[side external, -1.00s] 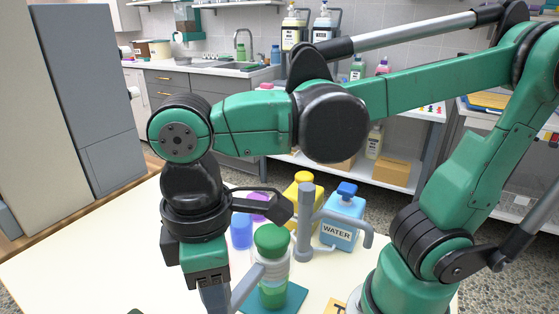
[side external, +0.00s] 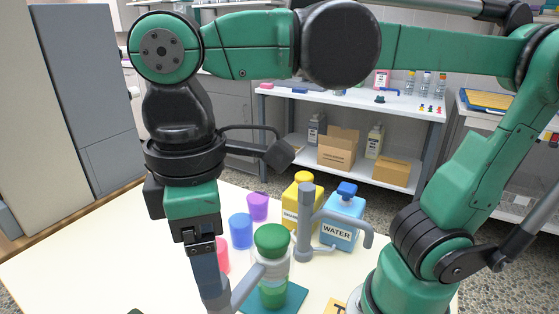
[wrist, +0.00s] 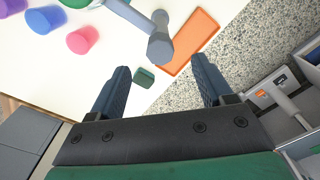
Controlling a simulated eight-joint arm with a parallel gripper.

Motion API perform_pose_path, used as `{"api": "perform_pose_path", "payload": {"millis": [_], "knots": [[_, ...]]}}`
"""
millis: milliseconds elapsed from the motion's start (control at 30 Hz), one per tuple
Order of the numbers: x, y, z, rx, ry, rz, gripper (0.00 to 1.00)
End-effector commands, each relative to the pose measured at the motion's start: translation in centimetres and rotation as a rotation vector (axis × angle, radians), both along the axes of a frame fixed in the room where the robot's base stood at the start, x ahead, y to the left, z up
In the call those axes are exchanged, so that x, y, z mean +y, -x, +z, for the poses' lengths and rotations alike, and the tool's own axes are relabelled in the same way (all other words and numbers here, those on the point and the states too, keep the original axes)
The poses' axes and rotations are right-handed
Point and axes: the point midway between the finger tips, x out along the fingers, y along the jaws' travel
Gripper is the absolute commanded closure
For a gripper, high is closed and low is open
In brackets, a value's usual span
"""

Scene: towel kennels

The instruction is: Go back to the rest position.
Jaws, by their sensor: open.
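My gripper (side external: 212,295) hangs pointing down over the left part of the cream table (side external: 90,255) in the side view. In the wrist view, its two dark blue fingers (wrist: 160,82) are spread wide apart with nothing held between them. A small dark green block (wrist: 144,76) lies on the table beyond the gap, below the fingers. The fingertips are partly cut off or overlapped in the side view, so their exact height above the table is hard to tell.
Blue (side external: 240,231), purple (side external: 257,206) and pink (side external: 222,255) cups stand behind. A WATER jug (side external: 342,218) and yellow bottle (side external: 299,202) are further right. An orange tray (wrist: 192,40) lies near the table edge.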

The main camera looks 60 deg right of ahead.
Motion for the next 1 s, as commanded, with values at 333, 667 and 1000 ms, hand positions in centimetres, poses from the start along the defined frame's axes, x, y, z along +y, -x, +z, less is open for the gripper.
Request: {"api": "perform_pose_path", "payload": {"millis": [333,667,1000], "knots": [[0.0,0.0,0.4,0.000,0.000,0.000,0.27],[-3.1,-2.6,-2.2,-0.037,-0.268,-0.397,0.27],[-13.7,-7.0,-6.9,-0.542,-0.260,-0.763,0.27]]}}
